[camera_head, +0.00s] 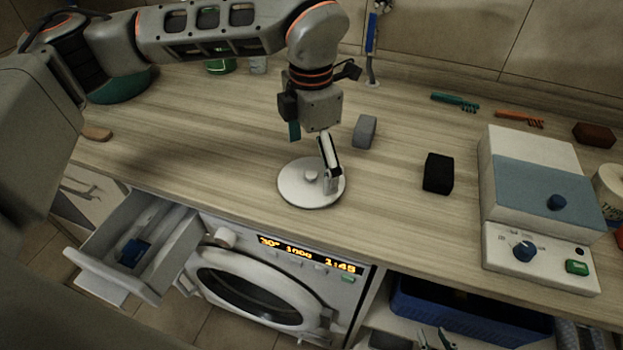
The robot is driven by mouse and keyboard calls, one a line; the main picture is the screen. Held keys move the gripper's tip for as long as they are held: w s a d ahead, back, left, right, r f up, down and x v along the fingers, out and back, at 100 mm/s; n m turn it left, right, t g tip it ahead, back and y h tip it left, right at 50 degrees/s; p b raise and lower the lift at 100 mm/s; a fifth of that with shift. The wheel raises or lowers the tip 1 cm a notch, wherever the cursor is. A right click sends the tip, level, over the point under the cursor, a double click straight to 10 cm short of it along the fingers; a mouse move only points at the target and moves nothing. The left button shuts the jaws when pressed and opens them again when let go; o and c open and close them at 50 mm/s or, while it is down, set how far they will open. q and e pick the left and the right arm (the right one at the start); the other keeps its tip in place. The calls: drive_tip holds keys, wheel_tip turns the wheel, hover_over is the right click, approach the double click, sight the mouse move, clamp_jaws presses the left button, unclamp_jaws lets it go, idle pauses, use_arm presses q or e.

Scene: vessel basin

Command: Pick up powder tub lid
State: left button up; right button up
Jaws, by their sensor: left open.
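The powder tub lid seems to be the round, flat, pale disc (297,193) with a small knob in its middle. It lies on the wooden counter near the front edge. My left gripper (312,148) points down right over it, with its fingers apart. One finger hangs at the right side of the knob and overlaps the lid's right part in the picture. I cannot tell whether it touches the lid. The other finger ends higher, to the left. I do not make out my right gripper.
A grey block (365,131) and a black block (438,173) stand right of the lid. A white-and-blue device (540,200) stands at the right. Below the counter are an open drawer (110,277), a washing machine (280,290) and a blue crate (470,318). Small prongs at the bottom edge are unclear.

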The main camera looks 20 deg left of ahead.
sight(311, 174)
use_arm(q)
drive_tip(key=shift+f, duration=1.45)
drive_tip(key=shift+s+f, duration=0.1)
drive_tip(key=c, duration=2.7)
